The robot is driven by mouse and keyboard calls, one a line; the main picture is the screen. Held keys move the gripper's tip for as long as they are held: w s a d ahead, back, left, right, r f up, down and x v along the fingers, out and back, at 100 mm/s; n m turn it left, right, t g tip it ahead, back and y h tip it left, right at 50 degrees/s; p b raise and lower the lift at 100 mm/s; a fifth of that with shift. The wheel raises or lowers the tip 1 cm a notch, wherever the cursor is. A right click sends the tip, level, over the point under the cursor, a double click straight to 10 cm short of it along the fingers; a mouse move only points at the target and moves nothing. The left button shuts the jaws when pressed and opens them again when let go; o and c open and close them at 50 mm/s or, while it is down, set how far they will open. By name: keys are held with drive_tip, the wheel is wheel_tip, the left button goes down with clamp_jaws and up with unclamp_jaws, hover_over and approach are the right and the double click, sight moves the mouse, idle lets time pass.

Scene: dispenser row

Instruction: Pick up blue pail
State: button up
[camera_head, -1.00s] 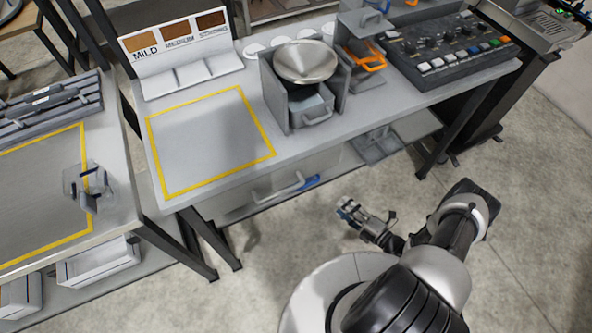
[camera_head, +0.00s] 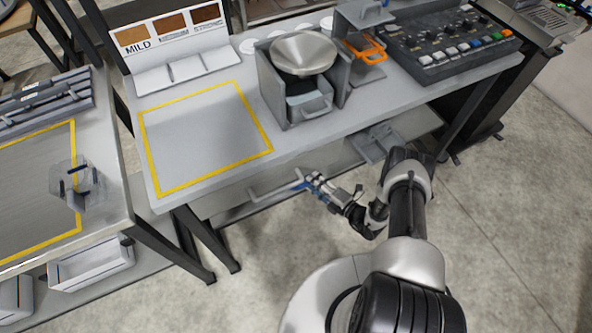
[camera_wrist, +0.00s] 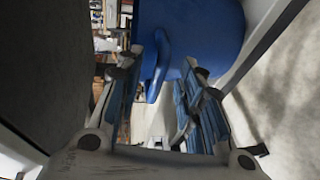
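The blue pail (camera_wrist: 200,25) fills the upper middle of the wrist view. Its curved blue handle (camera_wrist: 157,65) stands out toward me between my fingers. My gripper (camera_wrist: 156,88) is open, with a finger on each side of the handle and no clear grip on it. In the head view my gripper (camera_head: 312,181) is at the front edge below the middle table. The pail is almost wholly hidden there by the tabletop and my gripper.
A grey pull handle (camera_head: 278,188) is close to my gripper at the table's front. The middle table (camera_head: 205,185) overhangs this spot. A dispenser with a metal funnel (camera_head: 303,53) stands above. Open floor lies in front.

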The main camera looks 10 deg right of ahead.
drive_tip(key=shift+w+a, duration=0.1)
drive_tip(key=shift+c, duration=0.6)
clamp_jaws()
